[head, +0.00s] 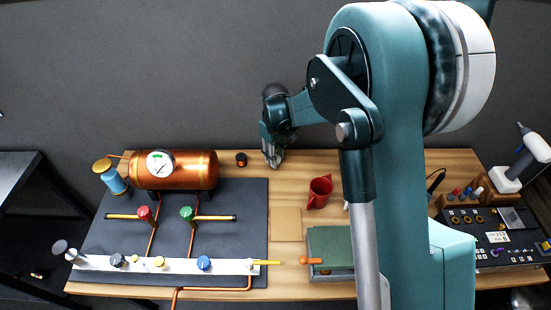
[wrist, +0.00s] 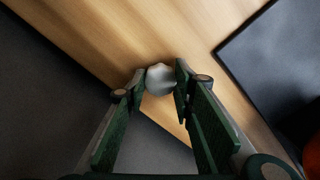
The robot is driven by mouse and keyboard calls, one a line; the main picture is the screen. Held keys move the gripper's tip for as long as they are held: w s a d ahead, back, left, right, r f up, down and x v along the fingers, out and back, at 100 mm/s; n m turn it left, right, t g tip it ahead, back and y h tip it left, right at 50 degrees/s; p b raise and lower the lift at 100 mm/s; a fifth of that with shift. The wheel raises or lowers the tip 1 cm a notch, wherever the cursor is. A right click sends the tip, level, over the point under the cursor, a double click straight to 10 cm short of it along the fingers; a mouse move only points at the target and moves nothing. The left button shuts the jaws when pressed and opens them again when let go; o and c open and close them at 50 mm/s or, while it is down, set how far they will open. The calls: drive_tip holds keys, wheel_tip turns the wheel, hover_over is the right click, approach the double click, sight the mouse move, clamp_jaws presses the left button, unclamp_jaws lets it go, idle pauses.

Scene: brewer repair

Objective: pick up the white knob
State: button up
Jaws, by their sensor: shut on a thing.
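The white knob (wrist: 160,79) shows in the wrist view, between the tips of my gripper (wrist: 159,84). The green-padded fingers are shut on its two sides. In the head view my gripper (head: 272,157) points down near the back edge of the wooden table, right of the copper boiler. The knob cannot be made out there. I cannot tell whether the knob touches the table or is clear of it.
The copper boiler (head: 190,170) stands on a dark mat (head: 255,215) to the left. A small dark part (head: 241,159) lies near the gripper. The grey wall is close behind.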

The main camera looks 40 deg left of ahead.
wheel_tip(320, 180, up, 10)
idle(0.7)
